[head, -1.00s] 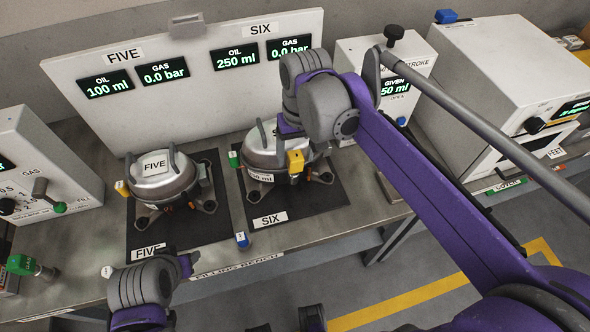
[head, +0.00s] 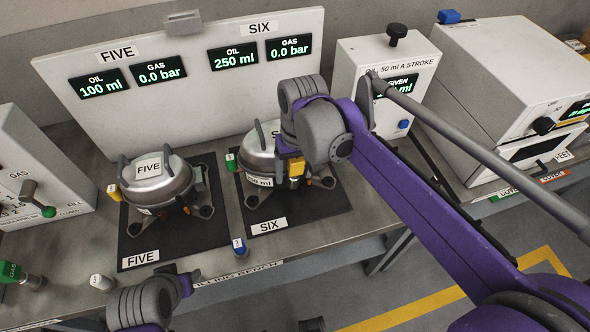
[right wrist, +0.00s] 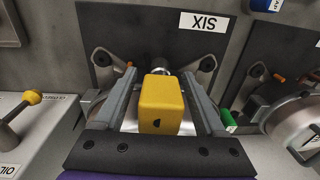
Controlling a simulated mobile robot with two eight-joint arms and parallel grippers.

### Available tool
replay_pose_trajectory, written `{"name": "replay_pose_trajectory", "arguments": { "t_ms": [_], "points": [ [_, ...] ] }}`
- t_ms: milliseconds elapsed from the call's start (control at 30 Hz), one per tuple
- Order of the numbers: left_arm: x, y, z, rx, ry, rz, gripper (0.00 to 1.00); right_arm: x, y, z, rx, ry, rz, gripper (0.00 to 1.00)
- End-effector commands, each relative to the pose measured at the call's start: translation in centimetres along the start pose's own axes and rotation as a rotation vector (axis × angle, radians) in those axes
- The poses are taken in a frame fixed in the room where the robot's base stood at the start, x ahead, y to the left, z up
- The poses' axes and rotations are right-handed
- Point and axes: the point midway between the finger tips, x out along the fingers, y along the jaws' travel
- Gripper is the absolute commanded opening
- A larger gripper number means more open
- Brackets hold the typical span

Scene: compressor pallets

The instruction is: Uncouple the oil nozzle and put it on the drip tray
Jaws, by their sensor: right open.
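The yellow oil nozzle (head: 296,167) sits on the right side of the silver compressor SIX (head: 260,163). In the right wrist view the yellow nozzle (right wrist: 160,104) stands between the two grey fingers of my right gripper (right wrist: 160,88). The fingers are open, one on each side, with a visible gap to the nozzle. In the head view my right gripper (head: 288,158) is at the compressor's right side, partly hidden by its own wrist. My left arm shows at the lower left, but its fingers do not. I cannot make out a drip tray.
Compressor FIVE (head: 158,183) stands on its black mat to the left. A green-capped coupling (head: 231,162) is on SIX's left side. The oil dispenser (head: 400,60) stands behind right, partly behind my right arm. A blue-capped piece (head: 239,247) and a white-capped piece (head: 100,282) stand near the bench front.

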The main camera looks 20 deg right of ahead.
Motion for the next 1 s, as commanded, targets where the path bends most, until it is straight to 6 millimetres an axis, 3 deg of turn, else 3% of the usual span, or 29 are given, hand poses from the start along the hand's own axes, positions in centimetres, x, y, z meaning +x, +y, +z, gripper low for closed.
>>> {"name": "replay_pose_trajectory", "arguments": {
  "t_ms": [933,1000],
  "points": [
    [-0.28,0.0,-0.22,0.0,0.002,0.0,0.5,-0.01,0.0,0.0,0.0,0.0,0.0,0.72],
    [-0.28,0.0,-0.22,0.0,0.001,0.0,0.5,0.0,0.0,0.0,0.0,0.0,0.0,0.64]
  ]
}}
